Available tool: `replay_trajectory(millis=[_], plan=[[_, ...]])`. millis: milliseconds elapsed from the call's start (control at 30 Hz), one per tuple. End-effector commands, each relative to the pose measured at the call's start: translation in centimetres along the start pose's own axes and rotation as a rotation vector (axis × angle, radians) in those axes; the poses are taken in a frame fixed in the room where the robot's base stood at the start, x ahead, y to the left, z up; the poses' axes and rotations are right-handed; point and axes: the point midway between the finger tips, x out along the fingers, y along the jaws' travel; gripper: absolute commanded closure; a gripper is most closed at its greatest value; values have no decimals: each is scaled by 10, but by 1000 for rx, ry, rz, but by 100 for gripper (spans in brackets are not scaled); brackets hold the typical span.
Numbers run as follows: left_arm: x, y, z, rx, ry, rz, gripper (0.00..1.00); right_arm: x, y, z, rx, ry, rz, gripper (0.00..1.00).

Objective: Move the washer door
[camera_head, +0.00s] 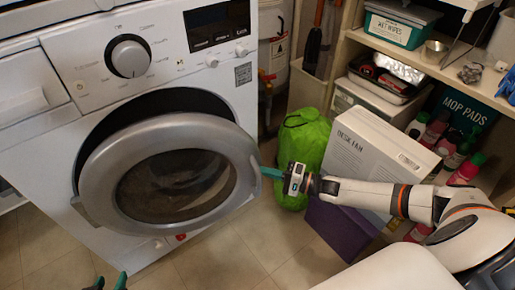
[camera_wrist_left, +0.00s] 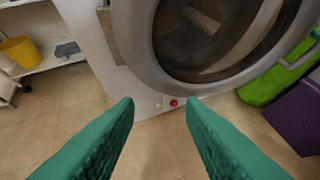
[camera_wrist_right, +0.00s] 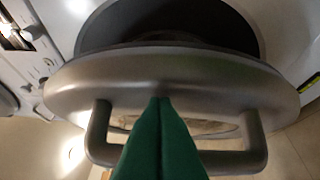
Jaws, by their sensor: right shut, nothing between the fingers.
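The washer door (camera_head: 103,178) is a grey ring with a dark round window. It stands ajar, with a dark gap along its top; it also shows in the left wrist view (camera_wrist_left: 140,50). My right gripper (camera_head: 264,171) is shut and empty at the door's right edge. In the right wrist view its green fingertips (camera_wrist_right: 160,100) overlap the door rim (camera_wrist_right: 210,80), between the legs of the U-shaped handle (camera_wrist_right: 254,140). I cannot tell whether they touch. My left gripper (camera_head: 110,282) is low in front of the washer; its fingers (camera_wrist_left: 160,102) are apart and empty.
The white washer (camera_head: 70,50) stands at the left. A green bag (camera_head: 303,140), a desk fan box (camera_head: 365,160) and a purple box (camera_head: 342,232) stand right of the door, near my right arm. Shelves with supplies (camera_head: 440,75) are at the right. Tiled floor (camera_head: 235,250) lies clear in front.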

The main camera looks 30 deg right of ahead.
Motion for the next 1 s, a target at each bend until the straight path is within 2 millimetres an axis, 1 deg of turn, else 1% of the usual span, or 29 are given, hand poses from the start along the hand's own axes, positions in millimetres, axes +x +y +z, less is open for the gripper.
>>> replay_trajectory(millis=[133, 233, 500, 600, 700, 833, 1000], plan=[[-1, 0, -2, 0, 15, 1, 64, -6, -1, -1, 2, 1, -4, 100], [-5, 2, -13, -1, 79, 4, 64, -20, 0, -1, 2, 1, -5, 100], [-21, 7, -48, -6, 293, 16, 64, -78, 0, 0, 2, 0, -6, 100], [-27, 8, -58, -7, 351, 19, 64, -96, 0, 0, 1, 0, -5, 100], [-31, 9, -65, -9, 392, 21, 64, -110, 0, 0, 1, -1, -3, 100], [-34, 9, -70, -10, 420, 23, 64, -118, 0, 0, 1, -1, -1, 100], [-34, 10, -71, -10, 428, 23, 64, -121, 0, 0, 0, -1, 1, 100]])
